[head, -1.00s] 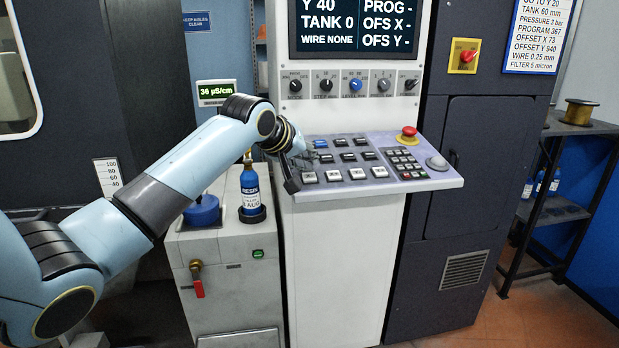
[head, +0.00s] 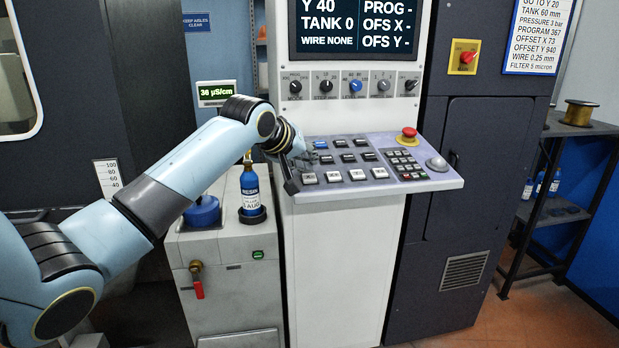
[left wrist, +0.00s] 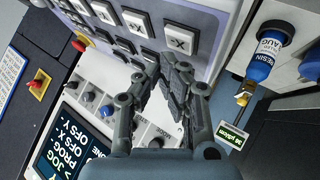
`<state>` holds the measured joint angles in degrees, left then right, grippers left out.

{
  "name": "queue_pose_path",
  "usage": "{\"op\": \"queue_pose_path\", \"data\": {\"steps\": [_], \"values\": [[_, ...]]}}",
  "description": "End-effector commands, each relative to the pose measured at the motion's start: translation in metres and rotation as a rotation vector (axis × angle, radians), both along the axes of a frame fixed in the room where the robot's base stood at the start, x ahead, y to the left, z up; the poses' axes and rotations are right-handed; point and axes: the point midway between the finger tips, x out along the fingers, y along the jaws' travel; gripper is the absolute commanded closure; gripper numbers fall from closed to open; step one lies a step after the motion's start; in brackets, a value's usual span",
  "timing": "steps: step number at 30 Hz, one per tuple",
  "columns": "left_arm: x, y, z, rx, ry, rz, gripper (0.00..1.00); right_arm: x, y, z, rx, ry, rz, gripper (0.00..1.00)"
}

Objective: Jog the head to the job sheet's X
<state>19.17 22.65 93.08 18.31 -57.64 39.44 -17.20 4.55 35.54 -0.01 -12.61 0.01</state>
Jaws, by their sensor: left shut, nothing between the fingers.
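The control panel (head: 400,187) slopes out from the white machine cabinet and carries rows of pale keys. In the left wrist view a key marked with an X (left wrist: 180,40) lies just beyond the fingertips. My left gripper (head: 308,160) is over the panel's left end; its fingers (left wrist: 172,78) are shut and empty. I cannot tell whether the tips touch a key. The screen (head: 355,26) reads Y 40, TANK 0, WIRE NONE; its top is cut off. The job sheet (head: 538,38) hangs at the upper right, its top line cut off. My right gripper is not in view.
A red emergency button (head: 408,136) stands at the panel's back right. Several knobs (head: 355,86) sit below the screen. A blue resin bottle (head: 250,190) stands left of the panel, below my left forearm. A wire spool (head: 579,112) is on the right shelf.

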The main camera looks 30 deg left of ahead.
Motion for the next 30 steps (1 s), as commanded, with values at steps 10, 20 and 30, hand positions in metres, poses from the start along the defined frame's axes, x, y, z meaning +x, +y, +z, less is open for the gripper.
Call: {"op": "queue_pose_path", "data": {"steps": [10, 20, 30], "values": [[0.001, 0.001, -0.008, 0.0, 0.0, 0.0, 1.0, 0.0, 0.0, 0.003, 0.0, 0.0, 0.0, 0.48], [0.001, 0.001, -0.008, 0.0, 0.0, 0.0, 1.0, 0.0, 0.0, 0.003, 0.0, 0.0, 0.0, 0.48], [0.002, 0.002, -0.012, 0.0, 0.0, 0.0, 1.0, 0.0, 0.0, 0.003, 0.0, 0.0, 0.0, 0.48]]}}
